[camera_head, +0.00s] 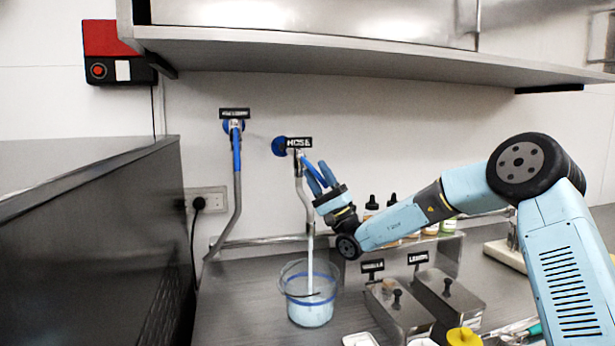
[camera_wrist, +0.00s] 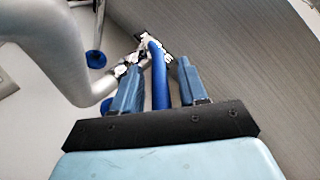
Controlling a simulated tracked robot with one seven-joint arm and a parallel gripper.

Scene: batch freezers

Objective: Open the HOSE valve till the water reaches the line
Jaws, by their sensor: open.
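The HOSE valve, under its black HOSE sign (camera_head: 299,143), has a blue lever (camera_head: 312,169) that slants down to the right. Its grey spout (camera_head: 304,195) hangs below, and a pale stream (camera_head: 310,250) runs down into a clear bucket (camera_head: 291,272). Pale water (camera_head: 310,314) fills the lower part of the bucket. Its surface looks close to the blue line (camera_head: 322,298); I cannot tell the exact gap. My gripper (camera_head: 320,176) is open at the lever. In the wrist view the blue lever (camera_wrist: 160,78) stands between the two fingers (camera_wrist: 157,85), with gaps on both sides.
A second valve (camera_head: 236,125) with a blue lever and grey pipe is to the left. Lidded steel containers (camera_head: 402,310) and bottles (camera_head: 371,205) stand to the right. A steel shelf (camera_head: 360,52) overhangs the wall. A dark panel (camera_head: 90,235) stands at left.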

